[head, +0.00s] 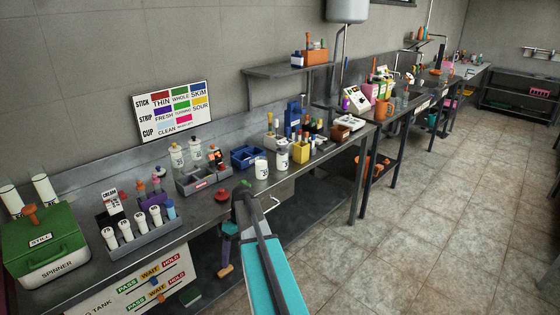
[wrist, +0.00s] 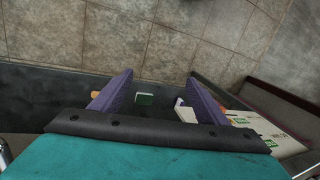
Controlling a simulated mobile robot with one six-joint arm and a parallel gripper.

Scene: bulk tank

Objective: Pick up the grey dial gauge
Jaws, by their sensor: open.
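I cannot pick out a grey dial gauge for certain in either view; the small items on the bench are too small to tell. My gripper shows in the wrist view (wrist: 160,77) with its two purple fingers wide apart and nothing held between them. In the head view my arm reaches to the bench's front edge, and the gripper is mostly hidden behind it.
The steel bench (head: 150,258) is crowded: green spinner (head: 42,247), grey rack of white tubes (head: 145,240), grey tray (head: 203,181), blue tray (head: 246,156), yellow holder (head: 301,151), white jars (head: 262,168). A labelled panel (head: 130,292) fronts it. The tiled floor (head: 430,220) at right is clear.

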